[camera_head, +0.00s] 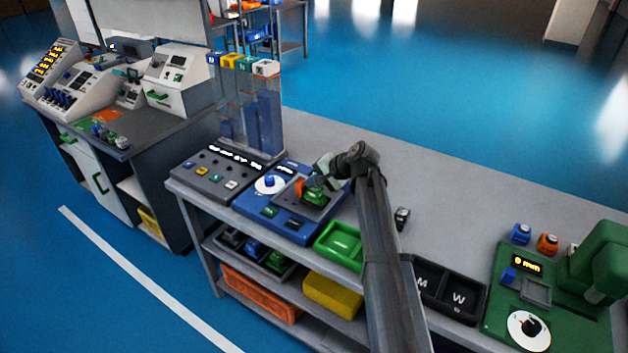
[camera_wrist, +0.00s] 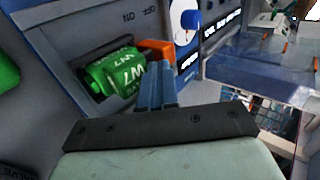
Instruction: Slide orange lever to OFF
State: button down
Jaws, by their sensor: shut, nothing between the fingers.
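The orange lever (camera_head: 300,186) is on the grey panel of the blue test unit (camera_head: 247,207). In the wrist view the orange lever (camera_wrist: 155,48) stands beside a green battery-like block (camera_wrist: 118,72) seated in a recess. ON and OFF labels (camera_wrist: 139,13) show upside down on the panel there. My gripper (camera_wrist: 157,88) is shut and empty, with its blue-grey fingertips close beside the lever. Whether they touch it I cannot tell.
A blue-and-white dial (camera_head: 269,184) is left of the panel. A clear rack with tall blue columns (camera_head: 267,125) stands behind. A green tray (camera_head: 340,244) lies in front, and a black two-part bin (camera_head: 445,292) is to the right. The bench top (camera_head: 450,215) behind my arm is largely clear.

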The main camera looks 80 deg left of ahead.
jog(key=shift+s+a, duration=1.2)
jog(key=shift+a, duration=0.05)
jog(key=shift+d, duration=0.1)
jog(key=v, duration=1)
